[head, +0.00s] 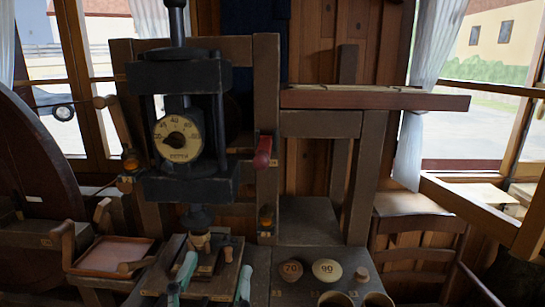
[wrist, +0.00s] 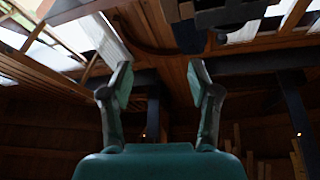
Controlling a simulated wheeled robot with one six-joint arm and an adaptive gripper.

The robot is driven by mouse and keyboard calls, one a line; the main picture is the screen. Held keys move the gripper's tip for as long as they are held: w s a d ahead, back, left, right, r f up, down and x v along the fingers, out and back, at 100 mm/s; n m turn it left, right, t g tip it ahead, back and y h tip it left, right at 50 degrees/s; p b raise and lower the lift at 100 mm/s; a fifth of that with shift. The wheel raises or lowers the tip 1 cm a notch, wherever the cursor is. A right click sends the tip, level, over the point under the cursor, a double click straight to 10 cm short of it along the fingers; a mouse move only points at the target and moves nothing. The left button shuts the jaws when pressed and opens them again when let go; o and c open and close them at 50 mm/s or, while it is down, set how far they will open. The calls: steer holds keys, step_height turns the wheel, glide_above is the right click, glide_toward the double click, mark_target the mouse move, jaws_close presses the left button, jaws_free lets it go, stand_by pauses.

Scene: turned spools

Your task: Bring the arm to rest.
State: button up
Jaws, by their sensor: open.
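My gripper (head: 215,276) rises from the bottom edge of the head view, its two teal-padded fingers apart, in front of a wooden block stand on the bench. In the wrist view my gripper (wrist: 160,85) points up toward the roof beams, its fingers wide apart with nothing between them. The rest of my arm is out of the head view. Whether the fingers touch the stand I cannot tell.
A dark press with a round dial (head: 178,138) stands behind my gripper. A red-bottomed wooden tray (head: 113,256) is at left. Round pieces marked 70 (head: 291,270) and 90 (head: 327,269) lie at right, near a chair (head: 415,250). A shelf board (head: 375,100) juts out above.

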steer(key=w+d+f+n+g+y, duration=0.1)
steer(key=d+f+n+y, duration=0.25)
steer(key=f, duration=0.45)
steer(key=w+d+f+n+g+y, duration=0.15)
steer(key=f+n, duration=0.25)
steer(key=f, duration=0.4)
steer(key=s+d+f+n+g+y, duration=0.1)
steer(key=s+d+f, duration=0.1)
steer(key=d+f, duration=0.3)
steer(key=s+d+f+n+g+y, duration=0.1)
steer(key=s+d+f+n, duration=0.15)
steer(key=f, duration=0.55)
steer(key=s+d+f+m+g, duration=0.1)
steer(key=s+d+f, duration=0.3)
steer(key=s, duration=0.2)
steer(key=s+d+f+m+g, duration=0.1)
steer(key=s+d+f, duration=0.3)
steer(key=s, duration=0.3)
steer(key=s+d+m+h, duration=0.3)
steer(key=s+d+m, duration=0.1)
steer(key=s, duration=0.9)
steer(key=shift+d+g, duration=0.45)
steer(key=shift+d, duration=0.15)
steer(key=shift+s, duration=0.1)
